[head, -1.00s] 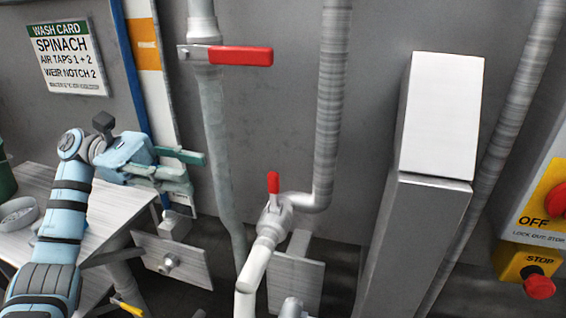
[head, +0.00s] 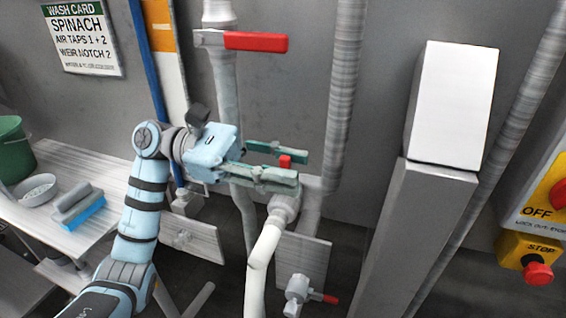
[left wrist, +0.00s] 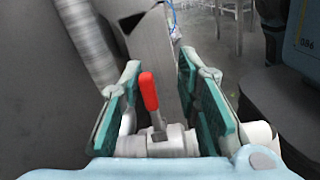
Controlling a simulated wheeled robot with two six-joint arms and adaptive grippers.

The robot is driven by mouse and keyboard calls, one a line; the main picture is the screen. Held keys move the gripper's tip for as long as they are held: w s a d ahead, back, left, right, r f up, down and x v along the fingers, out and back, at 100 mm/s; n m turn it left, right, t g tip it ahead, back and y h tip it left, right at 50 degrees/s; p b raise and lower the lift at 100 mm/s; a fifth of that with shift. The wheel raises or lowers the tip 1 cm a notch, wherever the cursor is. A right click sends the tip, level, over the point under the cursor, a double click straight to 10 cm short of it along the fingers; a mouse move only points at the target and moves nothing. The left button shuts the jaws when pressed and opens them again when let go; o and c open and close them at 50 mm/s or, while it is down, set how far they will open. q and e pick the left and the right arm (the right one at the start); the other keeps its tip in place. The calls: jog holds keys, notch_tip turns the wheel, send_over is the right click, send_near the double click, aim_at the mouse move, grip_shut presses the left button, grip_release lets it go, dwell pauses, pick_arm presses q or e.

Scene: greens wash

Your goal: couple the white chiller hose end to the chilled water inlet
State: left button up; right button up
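The white hose (head: 262,255) rises from the bottom of the head view to a pale fitting with a red lever (head: 286,161) at the foot of a grey pipe. My left gripper (head: 300,166) is open at that fitting, its green-padded fingers apart with the lever between them. In the left wrist view the red lever (left wrist: 148,91) and a white fitting (left wrist: 165,142) show between the spread fingers; I cannot tell whether they touch. No label marks the chilled water inlet. A plate-mounted stub with a red-tipped handle (head: 298,291) is lower down. My right gripper is not in view.
A vertical pipe with a red lever (head: 256,41) stands behind my left arm. A tall grey box post (head: 420,240) is to the right, with a stop button (head: 538,273) beyond. A bench (head: 95,170) at left holds a bowl (head: 36,189) and a blue brush (head: 80,205).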

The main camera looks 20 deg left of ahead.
pick_arm(q)
jog(key=shift+w, duration=0.1)
grip_shut()
